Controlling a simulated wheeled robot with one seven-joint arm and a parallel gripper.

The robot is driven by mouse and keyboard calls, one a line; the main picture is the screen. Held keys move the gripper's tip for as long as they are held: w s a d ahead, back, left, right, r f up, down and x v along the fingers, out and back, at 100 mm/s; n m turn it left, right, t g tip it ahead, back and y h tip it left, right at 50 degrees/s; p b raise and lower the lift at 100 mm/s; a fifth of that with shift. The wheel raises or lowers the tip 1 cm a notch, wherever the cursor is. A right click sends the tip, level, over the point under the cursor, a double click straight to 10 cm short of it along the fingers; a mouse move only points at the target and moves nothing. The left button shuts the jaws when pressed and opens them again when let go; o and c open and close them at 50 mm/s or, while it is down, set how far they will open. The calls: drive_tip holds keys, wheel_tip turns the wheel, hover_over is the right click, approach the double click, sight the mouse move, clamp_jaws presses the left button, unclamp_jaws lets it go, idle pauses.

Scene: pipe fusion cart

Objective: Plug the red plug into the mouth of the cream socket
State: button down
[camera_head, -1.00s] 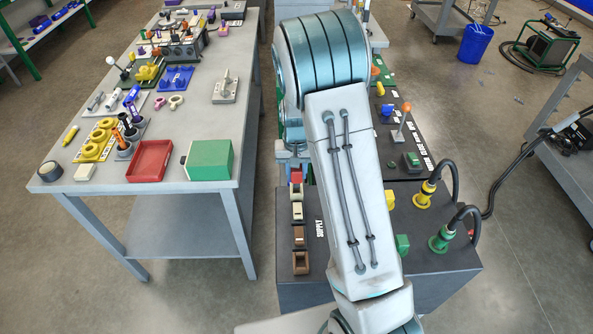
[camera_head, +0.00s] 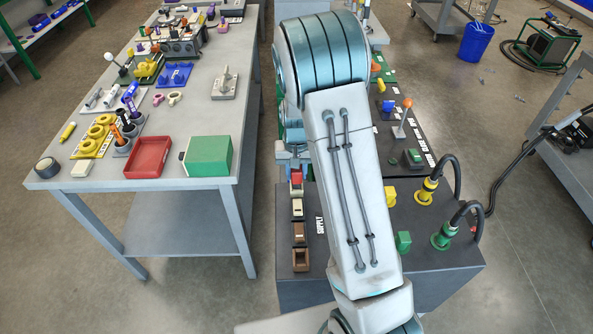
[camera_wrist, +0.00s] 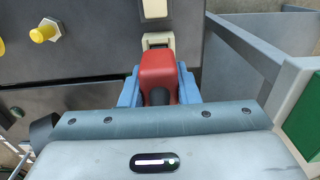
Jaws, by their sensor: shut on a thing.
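The red plug (camera_wrist: 158,70) is held between the blue fingers of my gripper (camera_wrist: 158,84) in the wrist view, with its dark cable end toward me. The cream socket (camera_wrist: 158,38) stands on the dark panel just beyond the plug. The plug is in line with it and hides its lower part, so I cannot tell whether they touch or whether the tip is inside the mouth. In the head view the red plug (camera_head: 296,177) shows as a small patch beside a cream socket (camera_head: 297,190); my arm hides most of my gripper.
Another cream socket (camera_head: 298,208) and two brown ones (camera_head: 299,232) line the dark supply cart (camera_head: 325,290). A yellow connector (camera_head: 426,192) and a green one (camera_head: 442,236) with black cables stand to the right. The grey workbench (camera_head: 210,112) is at left, across a floor gap.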

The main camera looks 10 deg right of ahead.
drive_tip(key=shift+f+b, duration=0.85)
drive_tip(key=shift+f, duration=0.25)
drive_tip(key=c, duration=1)
unclamp_jaws()
drive_tip(key=shift+r, duration=0.1)
wheel_tip(320, 180, up, 14)
drive_tip(key=shift+f+b, duration=0.15)
drive_tip(key=shift+b, duration=0.3)
